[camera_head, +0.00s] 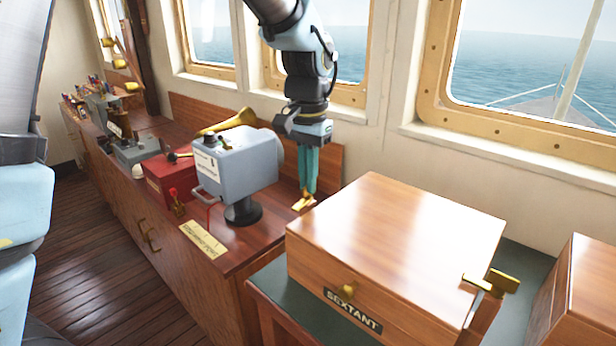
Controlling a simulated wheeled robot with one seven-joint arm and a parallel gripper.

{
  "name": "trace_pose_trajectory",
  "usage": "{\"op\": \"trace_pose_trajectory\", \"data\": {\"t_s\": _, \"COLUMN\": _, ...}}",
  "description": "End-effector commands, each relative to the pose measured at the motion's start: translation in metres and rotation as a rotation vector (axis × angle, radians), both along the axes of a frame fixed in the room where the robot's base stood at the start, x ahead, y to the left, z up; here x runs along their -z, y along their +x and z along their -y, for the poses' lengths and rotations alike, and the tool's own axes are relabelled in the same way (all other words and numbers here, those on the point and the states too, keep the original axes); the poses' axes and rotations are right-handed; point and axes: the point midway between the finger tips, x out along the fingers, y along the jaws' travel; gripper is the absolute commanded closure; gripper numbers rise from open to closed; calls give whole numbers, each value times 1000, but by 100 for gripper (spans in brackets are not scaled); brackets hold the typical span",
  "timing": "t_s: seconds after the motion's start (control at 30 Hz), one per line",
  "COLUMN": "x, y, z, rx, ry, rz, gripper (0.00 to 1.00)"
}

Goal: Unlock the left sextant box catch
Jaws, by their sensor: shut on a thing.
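The wooden sextant box (395,225) stands at the front right, its lid down, with a dark SEXTANT label (352,311) and a brass knob (348,289) on its front. My gripper (305,193) reaches down from above at the box's left side. Its teal fingers are shut on the small brass left catch (302,204), which shows just below the fingertips. The side face of the box behind the catch is hidden, so I cannot tell how the catch sits against it. The brass right catch (490,283) sticks out from the box's right edge.
A grey-blue instrument (237,163) on a black foot stands close left of my gripper on the wooden console. A brass horn (228,122) and a red box (168,180) are beyond it. Another wooden box (585,295) stands at the right edge. Windows line the wall behind.

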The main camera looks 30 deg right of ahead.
Motion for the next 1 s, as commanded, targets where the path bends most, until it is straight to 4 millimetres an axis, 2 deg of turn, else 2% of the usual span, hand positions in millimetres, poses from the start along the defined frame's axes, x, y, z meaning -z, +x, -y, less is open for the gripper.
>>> {"op": "trace_pose_trajectory", "data": {"t_s": 0.33, "x": 0, "y": 0, "z": 0, "rx": 136, "ry": -1, "rz": 0, "gripper": 100}}
{"op": "trace_pose_trajectory", "data": {"t_s": 0.87, "x": 0, "y": 0, "z": 0, "rx": 159, "ry": -1, "rz": 1, "gripper": 100}}
{"op": "trace_pose_trajectory", "data": {"t_s": 0.9, "x": 0, "y": 0, "z": 0, "rx": 159, "ry": -1, "rz": 1, "gripper": 91}}
{"op": "trace_pose_trajectory", "data": {"t_s": 1.0, "x": 0, "y": 0, "z": 0, "rx": 158, "ry": -1, "rz": 0, "gripper": 79}}
